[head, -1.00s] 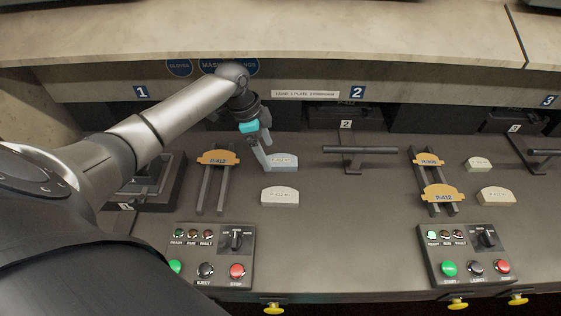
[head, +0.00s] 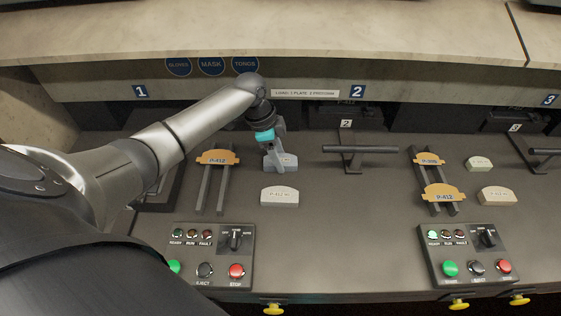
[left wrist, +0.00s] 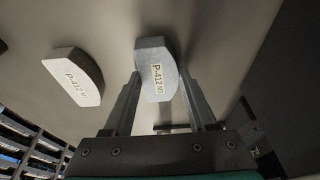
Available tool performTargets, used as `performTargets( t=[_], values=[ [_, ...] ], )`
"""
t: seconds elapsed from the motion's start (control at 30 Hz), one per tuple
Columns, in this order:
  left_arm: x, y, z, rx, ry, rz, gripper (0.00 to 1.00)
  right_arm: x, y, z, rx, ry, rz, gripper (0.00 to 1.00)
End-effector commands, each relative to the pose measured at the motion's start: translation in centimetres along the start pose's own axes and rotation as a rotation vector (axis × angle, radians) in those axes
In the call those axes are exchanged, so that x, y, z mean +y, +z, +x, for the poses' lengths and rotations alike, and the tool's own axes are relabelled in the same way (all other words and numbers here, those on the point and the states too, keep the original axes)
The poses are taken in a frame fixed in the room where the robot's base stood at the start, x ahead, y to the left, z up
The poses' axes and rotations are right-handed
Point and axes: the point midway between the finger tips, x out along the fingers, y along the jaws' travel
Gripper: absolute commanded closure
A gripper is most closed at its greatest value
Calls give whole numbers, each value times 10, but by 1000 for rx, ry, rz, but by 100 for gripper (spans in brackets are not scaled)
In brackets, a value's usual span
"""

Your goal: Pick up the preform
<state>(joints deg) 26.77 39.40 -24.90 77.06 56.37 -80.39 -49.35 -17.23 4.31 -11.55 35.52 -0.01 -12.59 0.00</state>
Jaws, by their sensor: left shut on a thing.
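A blue-grey preform (head: 289,163) labelled P-412 is on the grey bench, to the right of the left rack. My left gripper (head: 276,163) points down at it and is shut on it. In the left wrist view the preform (left wrist: 155,62) is between my two fingers (left wrist: 160,88), its label facing the camera. I cannot tell whether it is clear of the bench. A paler P-412 preform (head: 279,197) lies just in front of it; this one is also at the left of the left wrist view (left wrist: 74,78). My right gripper is not in view.
An orange P-412 plate (head: 217,158) sits on a two-rail rack at left. A press handle (head: 360,150) stands to the right. Two button panels (head: 211,256) (head: 465,256) line the front. More preforms (head: 497,195) lie at right.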

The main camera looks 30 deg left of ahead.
Motion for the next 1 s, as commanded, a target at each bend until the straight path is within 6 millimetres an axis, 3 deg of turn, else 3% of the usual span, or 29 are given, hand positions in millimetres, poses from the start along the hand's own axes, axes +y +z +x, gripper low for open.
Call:
performTargets(
  t=[0.07, 0.43, 0.83, 1.0],
  values=[
    [0, 0, 0, 0, 0, 0, 58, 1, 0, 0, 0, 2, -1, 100],
    [0, 0, 0, -1, 0, 0, 100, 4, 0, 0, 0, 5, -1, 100],
    [0, 0, -2, 0, -1, 0, 100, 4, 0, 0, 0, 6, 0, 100],
    [-1, -5, -16, 2, -3, 1, 100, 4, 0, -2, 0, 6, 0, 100]
  ],
)
